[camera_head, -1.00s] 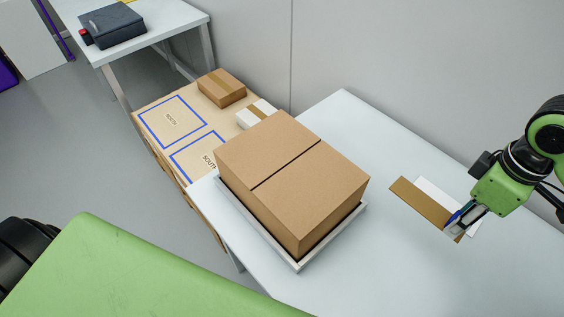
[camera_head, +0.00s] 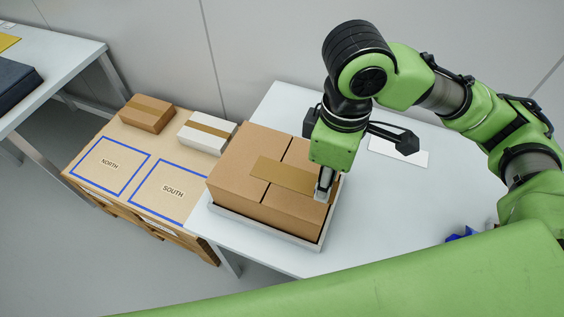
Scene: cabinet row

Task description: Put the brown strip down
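The brown strip (camera_head: 282,174) is flat and thin, and it lies over the top of the large cardboard box (camera_head: 245,150), across its dark seam. My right gripper (camera_head: 324,190) points down at the strip's right end and appears shut on it. I cannot tell whether the strip's whole underside touches the box. The box sits in a shallow grey tray (camera_head: 262,231) on the white table. My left gripper is not in view.
A white sheet (camera_head: 398,151) lies on the table behind my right arm. A small blue item (camera_head: 460,235) shows at the table's right.

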